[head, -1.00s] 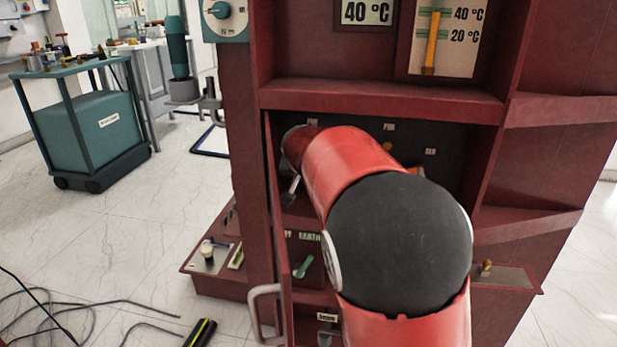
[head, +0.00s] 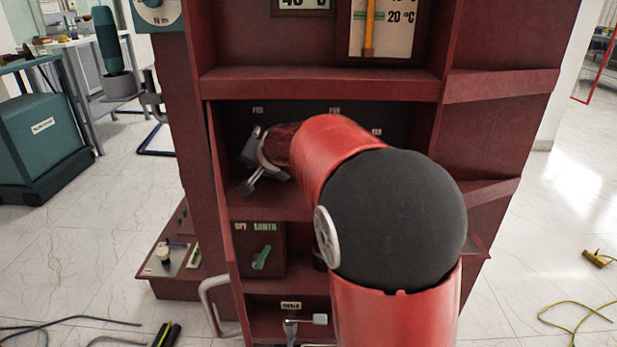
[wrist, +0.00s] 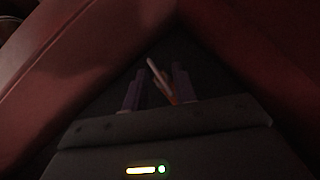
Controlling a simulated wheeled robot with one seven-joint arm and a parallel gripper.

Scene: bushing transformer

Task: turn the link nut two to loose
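In the head view my red arm with its black joint covers the right part of a dark compartment (head: 232,122) in the red cabinet. Small labels sit along the compartment's back wall. I cannot identify link nut two; my arm hides part of the compartment. In the dim wrist view my gripper (wrist: 157,88) has its two fingers apart. A thin pale and orange rod (wrist: 158,78) shows between or beyond them; I see no clear grip on it.
A red shelf (head: 320,85) runs just above my arm. Below are a box with a green handle (head: 262,257) and a compartment with a grey lever (head: 291,328). A grey handle (head: 208,305) juts out at lower left. Cables lie on the floor at both sides.

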